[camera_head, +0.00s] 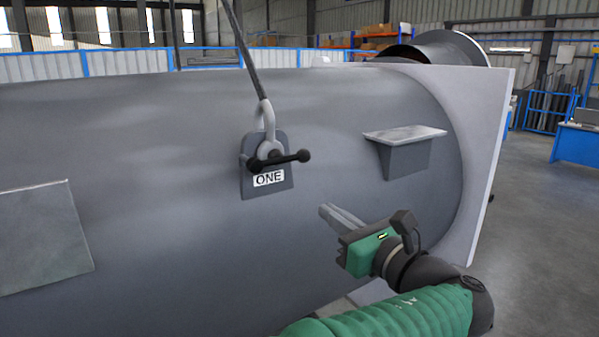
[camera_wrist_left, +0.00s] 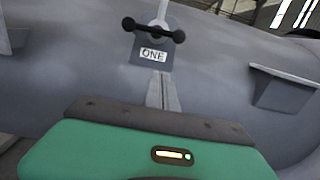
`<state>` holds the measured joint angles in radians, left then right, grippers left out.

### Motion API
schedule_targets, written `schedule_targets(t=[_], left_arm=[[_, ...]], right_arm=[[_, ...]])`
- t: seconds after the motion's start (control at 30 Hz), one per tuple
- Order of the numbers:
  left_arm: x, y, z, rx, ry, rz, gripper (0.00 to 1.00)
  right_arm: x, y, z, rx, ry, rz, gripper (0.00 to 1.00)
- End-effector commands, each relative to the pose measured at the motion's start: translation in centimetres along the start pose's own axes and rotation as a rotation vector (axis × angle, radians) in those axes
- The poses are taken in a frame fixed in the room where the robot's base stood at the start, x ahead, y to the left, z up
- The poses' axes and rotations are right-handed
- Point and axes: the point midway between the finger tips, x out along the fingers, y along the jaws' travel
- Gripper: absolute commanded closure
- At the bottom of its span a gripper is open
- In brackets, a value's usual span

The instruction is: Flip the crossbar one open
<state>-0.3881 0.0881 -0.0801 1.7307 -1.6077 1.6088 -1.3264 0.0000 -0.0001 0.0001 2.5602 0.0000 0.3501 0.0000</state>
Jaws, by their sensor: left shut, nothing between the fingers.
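The crossbar (camera_head: 290,158) is a black bar with ball ends, set across a grey shackle (camera_head: 265,119) on a lug plate (camera_head: 250,188) labelled ONE. The plate stands on the side of the large grey shell. In the left wrist view the crossbar (camera_wrist_left: 153,35) lies nearly level above the label, beyond the fingertips. My left gripper (camera_head: 326,211) is green with grey fingers, shut and empty. It is below and right of the crossbar, apart from it. Its fingers also show in the left wrist view (camera_wrist_left: 161,77), pointing toward the label. My right gripper is in neither view.
A cable (camera_head: 243,52) runs up from the shackle. A shelf-like bracket (camera_head: 405,152) juts from the shell to the right, and a flat plate (camera_head: 45,237) is on its left. A pale flange (camera_head: 492,165) edges the shell's right end. Open floor (camera_head: 545,230) is at right.

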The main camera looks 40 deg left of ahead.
Motion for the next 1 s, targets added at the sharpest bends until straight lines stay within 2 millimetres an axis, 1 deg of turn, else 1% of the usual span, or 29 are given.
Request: schedule_targets(t=[0.17,0.27,0.37,0.7,0.73,0.8,0.9,1.0], left_arm=[[0.2,0.1,0.0,-0.001,0.002,0.000,1.00],[1.2,0.1,0.2,-0.002,0.002,0.002,1.00],[3.0,0.2,0.3,0.001,0.002,0.003,1.00],[10.5,0.2,0.3,0.001,0.004,0.003,1.00],[10.4,0.1,1.4,-0.003,0.003,0.000,1.00],[10.6,0.1,2.6,-0.004,0.003,-0.001,1.00],[10.9,0.1,3.5,-0.002,0.004,-0.002,1.00],[11.0,0.1,3.8,-0.002,0.004,-0.002,1.00]], right_arm=[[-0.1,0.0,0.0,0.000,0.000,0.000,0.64],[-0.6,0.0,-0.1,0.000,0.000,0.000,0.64],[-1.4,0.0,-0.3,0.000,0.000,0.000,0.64],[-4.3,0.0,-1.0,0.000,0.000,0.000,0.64],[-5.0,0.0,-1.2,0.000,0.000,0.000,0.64],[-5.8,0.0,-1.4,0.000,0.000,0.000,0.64],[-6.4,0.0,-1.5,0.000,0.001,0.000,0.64],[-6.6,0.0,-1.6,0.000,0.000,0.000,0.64]])
